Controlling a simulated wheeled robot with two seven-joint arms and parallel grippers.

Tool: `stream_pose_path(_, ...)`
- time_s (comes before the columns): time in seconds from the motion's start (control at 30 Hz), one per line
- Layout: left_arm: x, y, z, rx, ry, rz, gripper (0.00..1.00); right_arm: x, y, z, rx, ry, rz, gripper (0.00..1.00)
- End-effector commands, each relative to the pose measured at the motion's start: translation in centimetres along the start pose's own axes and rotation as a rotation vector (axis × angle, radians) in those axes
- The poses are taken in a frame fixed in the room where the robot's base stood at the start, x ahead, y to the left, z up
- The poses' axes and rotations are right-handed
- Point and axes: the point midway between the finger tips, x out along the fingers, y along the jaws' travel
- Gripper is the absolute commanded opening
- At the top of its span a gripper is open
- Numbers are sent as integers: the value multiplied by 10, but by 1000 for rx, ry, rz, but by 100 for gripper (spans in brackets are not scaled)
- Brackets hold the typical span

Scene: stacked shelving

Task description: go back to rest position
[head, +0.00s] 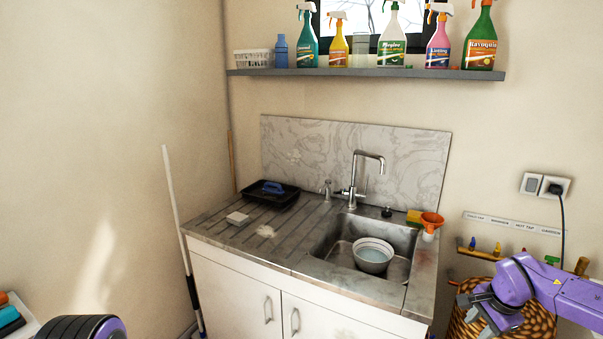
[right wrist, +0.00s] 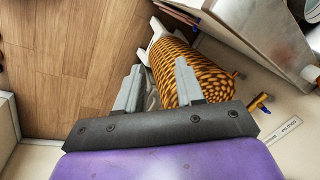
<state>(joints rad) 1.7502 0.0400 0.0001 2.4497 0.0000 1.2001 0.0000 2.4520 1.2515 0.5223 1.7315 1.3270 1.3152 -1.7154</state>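My right arm comes in from the right edge of the head view, with its gripper (head: 484,314) at the lower right, in front of a wicker basket (head: 545,322). In the right wrist view the two grey fingers of the right gripper (right wrist: 158,66) stand apart with nothing held between them. The basket (right wrist: 200,75) is beyond the fingers there. A black and purple part, likely of my left arm, shows at the bottom left of the head view; the left gripper itself is not seen.
The sink counter (head: 355,285) holds a bowl (head: 373,256) in its basin and a black tray (head: 268,194). A shelf (head: 370,73) with spray bottles hangs above. A broom handle (head: 178,220) leans at left. Wooden floor (right wrist: 75,60) is clear.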

Motion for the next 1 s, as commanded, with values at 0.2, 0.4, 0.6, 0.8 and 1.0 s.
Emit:
stream_pose_path(0.2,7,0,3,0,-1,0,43,34,11,16,138,252,-16,37)
stream_pose_path(0.4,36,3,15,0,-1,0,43,130,73,83,1,510,-141,37)
stream_pose_path(0.6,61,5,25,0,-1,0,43,206,185,154,-335,430,-148,37)
stream_pose_path(0.8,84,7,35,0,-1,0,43,242,307,186,-745,298,19,37)
stream_pose_path(1.0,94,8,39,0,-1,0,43,255,357,189,-890,263,122,37)
